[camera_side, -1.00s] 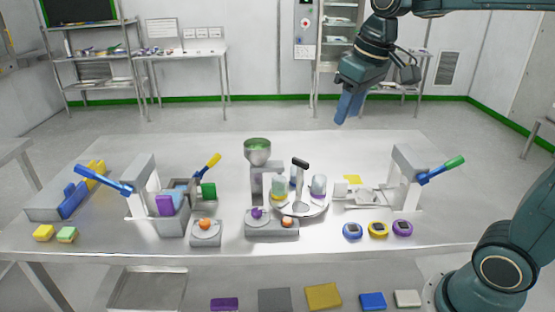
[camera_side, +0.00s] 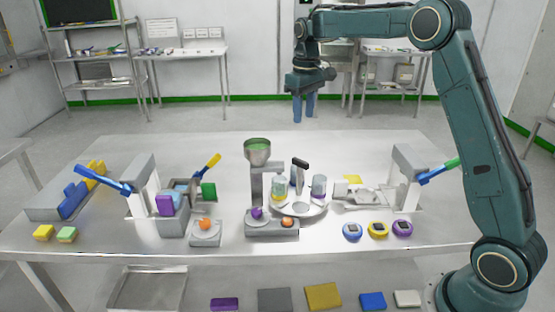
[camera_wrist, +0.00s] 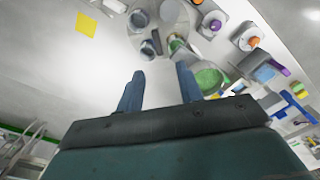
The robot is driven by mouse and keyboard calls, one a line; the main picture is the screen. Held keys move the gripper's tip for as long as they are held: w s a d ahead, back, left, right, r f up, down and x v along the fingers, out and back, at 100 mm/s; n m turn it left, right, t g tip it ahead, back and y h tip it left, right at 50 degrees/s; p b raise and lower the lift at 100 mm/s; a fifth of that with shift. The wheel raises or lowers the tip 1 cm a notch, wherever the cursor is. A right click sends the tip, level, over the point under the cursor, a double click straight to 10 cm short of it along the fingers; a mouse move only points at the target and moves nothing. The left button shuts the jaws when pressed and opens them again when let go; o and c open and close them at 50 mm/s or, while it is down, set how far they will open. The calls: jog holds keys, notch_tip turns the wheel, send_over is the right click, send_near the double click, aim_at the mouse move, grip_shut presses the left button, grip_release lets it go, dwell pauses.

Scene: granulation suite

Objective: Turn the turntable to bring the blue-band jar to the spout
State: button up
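The turntable (camera_side: 308,211) is a round pale plate with a dark-topped upright handle (camera_side: 300,163). Jars stand on it: a yellow-band jar (camera_side: 279,188) at the left, a purple-band jar (camera_side: 318,186) at the right, and a bluish jar (camera_side: 294,177) partly hidden at the back. The spout is under the green-filled hopper (camera_side: 257,150), on a grey stand (camera_side: 262,182) left of the turntable; the yellow-band jar is nearest it. My gripper (camera_side: 303,108) is above and behind the turntable, pointing down, fingers apart and empty. In the wrist view its fingers (camera_wrist: 160,92) are spread below the turntable (camera_wrist: 203,25).
A lever press (camera_side: 408,180) is at the right and another lever station (camera_side: 145,190) at the left. Blue, yellow and purple round devices (camera_side: 377,229) lie front right. The back table surface is clear.

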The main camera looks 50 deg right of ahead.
aim_at(300, 160)
jog(key=shift+w+d+f, duration=0.4)
jog(key=shift+w+f, duration=0.1)
jog(key=shift+f, duration=0.1)
jog(key=shift+f, duration=0.15)
notch_tip(300, 160, down, 14)
jog(key=shift+r, duration=0.25)
dwell(0.4)
grip_shut()
